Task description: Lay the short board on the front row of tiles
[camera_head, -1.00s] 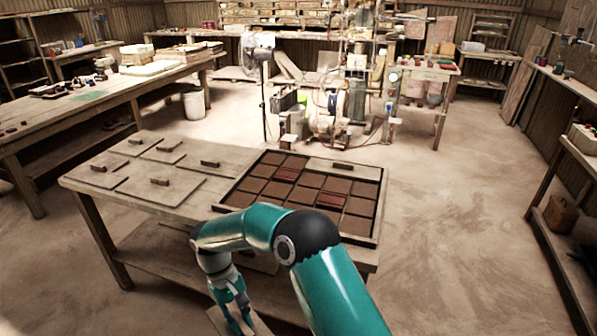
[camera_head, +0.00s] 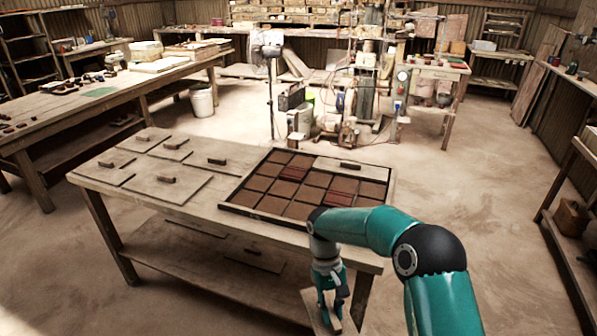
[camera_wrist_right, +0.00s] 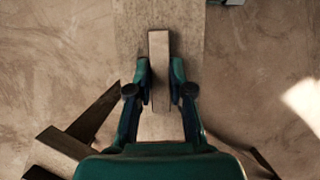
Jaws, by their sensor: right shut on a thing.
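My right gripper (camera_head: 331,290) hangs low in front of the table, at the right, with its fingers pointing down. It is shut on the handle (camera_wrist_right: 159,65) of a pale wooden board (camera_head: 316,308), which also fills the middle of the right wrist view (camera_wrist_right: 187,28). The board is clear of the table. The tile tray (camera_head: 262,219) lies on the table behind and above the gripper. The front row of tiles (camera_head: 271,205) is bare at its left; my right arm hides its right end. Another board (camera_head: 345,168) with a handle lies in the tray's back right part. My left gripper is not in view.
Several more handled boards (camera_head: 170,187) lie on the left of the table (camera_head: 225,222). The floor (camera_head: 475,200) to the right of the table is free.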

